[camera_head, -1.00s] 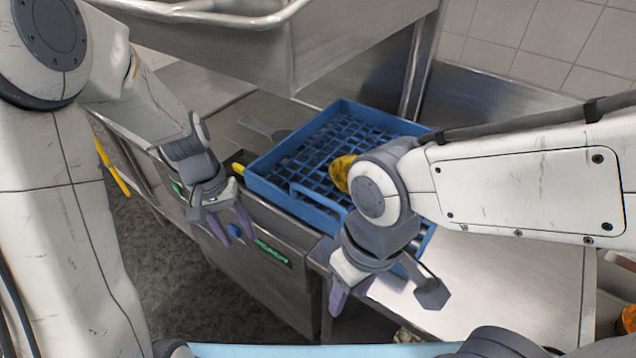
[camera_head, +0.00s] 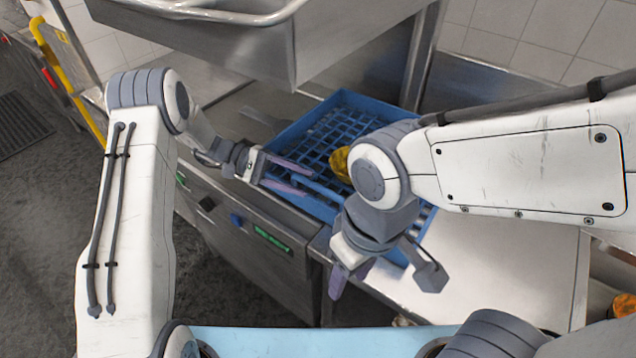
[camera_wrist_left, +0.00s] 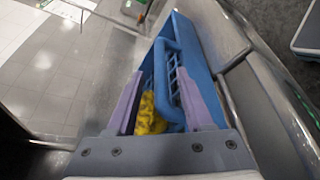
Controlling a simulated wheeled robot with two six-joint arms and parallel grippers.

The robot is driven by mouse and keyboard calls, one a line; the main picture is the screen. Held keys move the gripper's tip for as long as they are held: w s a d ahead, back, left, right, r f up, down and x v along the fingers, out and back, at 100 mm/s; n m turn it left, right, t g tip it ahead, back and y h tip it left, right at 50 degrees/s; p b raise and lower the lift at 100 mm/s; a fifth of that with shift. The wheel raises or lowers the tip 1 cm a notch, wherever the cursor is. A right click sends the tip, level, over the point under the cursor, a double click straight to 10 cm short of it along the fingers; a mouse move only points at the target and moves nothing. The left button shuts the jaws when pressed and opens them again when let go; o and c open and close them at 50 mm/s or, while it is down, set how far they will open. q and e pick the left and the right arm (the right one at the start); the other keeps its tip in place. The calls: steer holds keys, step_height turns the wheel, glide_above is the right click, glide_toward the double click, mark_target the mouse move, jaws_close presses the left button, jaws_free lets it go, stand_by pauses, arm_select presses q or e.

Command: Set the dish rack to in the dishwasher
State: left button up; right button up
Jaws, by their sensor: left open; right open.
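The blue dish rack (camera_head: 372,104) sits partly over the steel dishwasher (camera_head: 222,228) and partly on the steel table at its right. A yellow item (camera_head: 340,163) lies in it. My left gripper (camera_head: 308,181) is open at the rack's near left side. In the left wrist view, the rack's looped handle (camera_wrist_left: 168,62) shows between the open fingers (camera_wrist_left: 155,92), along with the yellow item (camera_wrist_left: 150,117); contact cannot be told. My right gripper (camera_head: 349,283) is open and empty near the rack's near right end. My right arm hides part of the rack.
The raised steel hood (camera_head: 370,38) hangs over the dishwasher. The steel table (camera_head: 500,285) is bare at the right. A yellow rail (camera_head: 70,80) stands at the far left. A green display (camera_head: 272,240) is on the dishwasher's front.

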mark_target(310, 185)
arm_select(q)
steer(key=p+x, duration=0.1)
steer(key=x, duration=0.4)
steer(key=shift+d+f, duration=0.1)
jaws_close()
stand_by(1.3)
